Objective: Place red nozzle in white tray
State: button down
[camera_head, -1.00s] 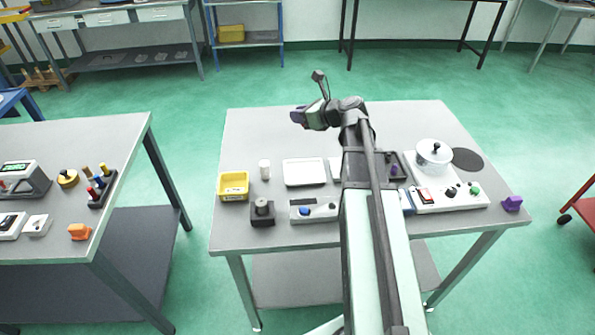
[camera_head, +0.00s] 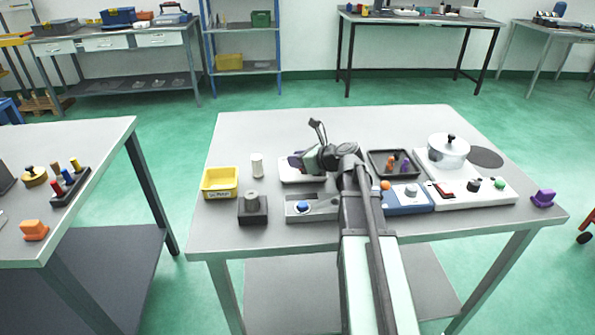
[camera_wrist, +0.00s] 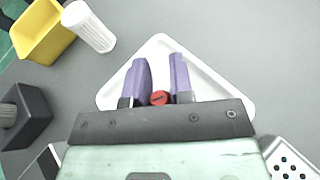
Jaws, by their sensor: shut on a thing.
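The white tray (camera_wrist: 205,75) lies flat on the table, directly below my gripper (camera_wrist: 159,61) in the wrist view. My gripper has purple fingers and is shut on the red nozzle (camera_wrist: 159,98), which shows as a small round red end between the finger bases. The rest of the nozzle is hidden. In the head view my gripper (camera_head: 297,162) is over the white tray (camera_head: 290,180), partly covering it; the nozzle cannot be made out there. The gap between the nozzle and the tray cannot be judged.
A white cylinder (camera_wrist: 90,26) and a yellow bin (camera_wrist: 45,30) stand left of the tray. A dark block with a grey knob (camera_head: 253,209) and a grey fixture with a blue button (camera_head: 312,208) are in front. A dark tray (camera_head: 377,168) is to the right.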

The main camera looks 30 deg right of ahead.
jog(key=shift+p, duration=0.3)
jog(key=shift+f, duration=0.25)
jog(key=c, duration=1)
grip_release()
jog(key=shift+r, duration=0.1)
jog(key=shift+r, duration=0.3)
jog(key=p+v, duration=0.1)
jog(key=v, duration=0.2)
jog(key=shift+s+d+r+p, duration=0.1)
jog(key=shift+s+d+p, duration=0.05)
jog(key=shift+s+p, duration=0.2)
jog(key=shift+s, duration=0.1)
